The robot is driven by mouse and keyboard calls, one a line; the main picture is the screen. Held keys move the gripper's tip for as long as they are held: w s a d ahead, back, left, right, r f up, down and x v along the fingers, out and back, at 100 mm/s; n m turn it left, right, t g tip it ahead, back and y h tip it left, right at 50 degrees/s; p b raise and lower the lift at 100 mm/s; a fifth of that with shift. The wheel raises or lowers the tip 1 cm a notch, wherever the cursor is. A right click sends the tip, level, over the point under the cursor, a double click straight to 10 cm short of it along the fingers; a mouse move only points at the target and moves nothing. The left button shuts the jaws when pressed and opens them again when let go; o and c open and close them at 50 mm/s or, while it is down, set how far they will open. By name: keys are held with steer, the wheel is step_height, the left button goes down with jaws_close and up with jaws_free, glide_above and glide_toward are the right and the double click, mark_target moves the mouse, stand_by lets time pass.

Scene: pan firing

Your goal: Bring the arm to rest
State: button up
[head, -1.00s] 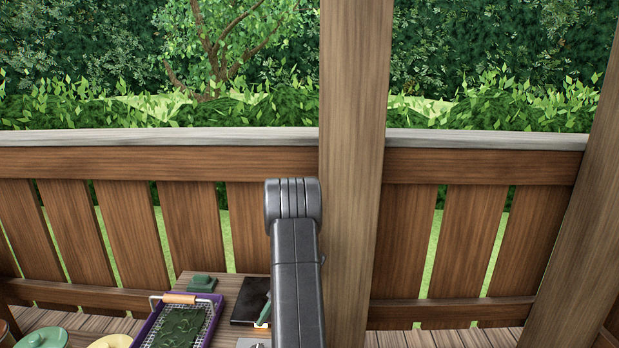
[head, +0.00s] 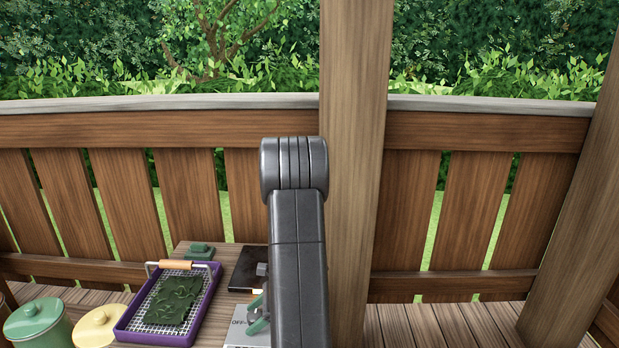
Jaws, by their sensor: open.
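My arm (head: 297,240) rises in the lower middle of the head view, its rounded dark grey joint uppermost. My gripper (head: 257,314) is mostly hidden behind the arm. What seem to be its green fingers show at the arm's left edge, apart and with nothing seen between them. They appear over a light grey device marked OFF (head: 240,338). I cannot tell their height above it.
A purple tray (head: 122,328) with a mesh, an orange-handled bar and a dark green slab stands left. Beside it are green-lidded (head: 33,318) and yellow-lidded (head: 97,322) pots. A dark plate (head: 247,268) lies behind the device. A wooden post (head: 352,150) and railing stand beyond.

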steer(key=shift+f+m+t+b, duration=0.2)
steer(key=shift+m+t+b, duration=0.8)
steer(key=shift+m+b, duration=0.25)
steer(key=w+p+v, duration=0.1)
steer(key=p+v, duration=0.4)
steer(key=v, duration=0.8)
steer(key=shift+s, duration=0.4)
steer(key=shift+a+r, duration=0.15)
steer(key=shift+a, duration=0.05)
